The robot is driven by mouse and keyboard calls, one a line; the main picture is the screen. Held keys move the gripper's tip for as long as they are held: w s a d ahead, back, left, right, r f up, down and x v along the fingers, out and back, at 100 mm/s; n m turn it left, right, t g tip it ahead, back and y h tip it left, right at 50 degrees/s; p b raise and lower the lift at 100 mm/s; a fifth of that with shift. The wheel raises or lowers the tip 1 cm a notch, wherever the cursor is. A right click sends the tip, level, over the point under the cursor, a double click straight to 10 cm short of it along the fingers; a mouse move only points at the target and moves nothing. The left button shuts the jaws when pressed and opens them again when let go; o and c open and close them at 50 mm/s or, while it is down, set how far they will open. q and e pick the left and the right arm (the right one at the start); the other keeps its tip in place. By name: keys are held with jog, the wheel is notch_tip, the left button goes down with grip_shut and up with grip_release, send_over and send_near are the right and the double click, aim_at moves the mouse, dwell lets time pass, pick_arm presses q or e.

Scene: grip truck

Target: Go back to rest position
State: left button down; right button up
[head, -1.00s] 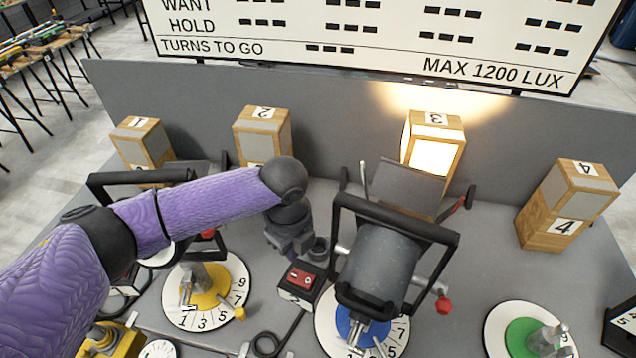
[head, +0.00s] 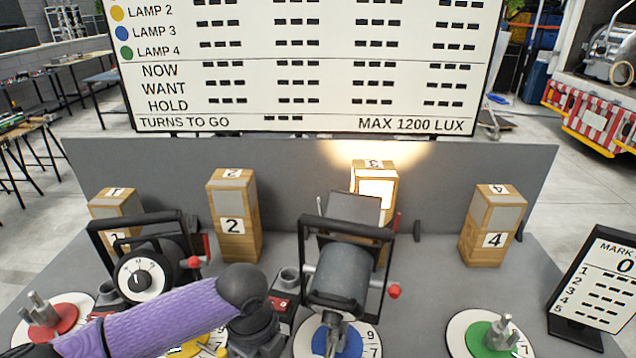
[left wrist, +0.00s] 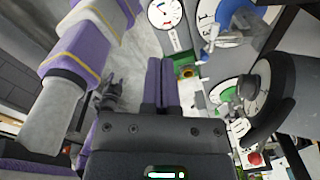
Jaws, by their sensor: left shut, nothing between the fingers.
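My left arm, in purple sleeves, comes in from the lower left in the head view. Its dark wrist is low in the picture, between the yellow dial and the blue dial (head: 338,342), and the fingertips cannot be made out there. In the left wrist view my left gripper (left wrist: 162,65) shows two purple fingers pressed together with nothing between them. The fingers are apart from the dials and the lamp behind them.
Lamp stands on the grey table include a black-framed lamp (head: 345,275) right of my wrist. Numbered wooden blocks 2 (head: 232,225) and 4 (head: 492,235) stand behind. The green dial (head: 490,338) is at right; the red dial (head: 55,325) is at left. A score board (head: 300,70) rises behind.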

pick_arm(q)
jog(key=s+d+f+n+t+h, duration=0.2)
jog(key=s+d+n+h, duration=0.2)
jog(key=s+d+n, duration=0.35)
jog(key=s+a+n+t+y, duration=0.1)
jog(key=s+a+n+y, duration=0.1)
jog(key=s+a+n, duration=0.35)
jog(key=s+a+n+y, duration=0.2)
jog(key=s+a+n, duration=0.1)
jog(key=a+n, duration=0.5)
jog(key=s+f+n+g+b, duration=0.15)
jog(key=f+b, duration=0.45)
jog(key=f, duration=1.1)
jog(key=s+f+m+b, duration=0.15)
jog(key=f+b, duration=0.55)
jog(key=f, duration=1)
jog(key=s+a+f+b, duration=0.1)
jog(key=s+f+b, duration=0.2)
jog(key=s+f, duration=0.3)
jog(key=s+a+f+g+b, duration=0.1)
jog(key=s+a+f+b, duration=0.1)
jog(key=s+f, duration=0.5)
jog(key=shift+f+n+y+b, duration=0.3)
jog(key=shift+f+b, duration=0.4)
jog(key=shift+f, duration=0.25)
pick_arm(e)
notch_tip(320, 180, down, 19)
jog(key=d, duration=0.1)
jog(key=shift+s+f, duration=0.2)
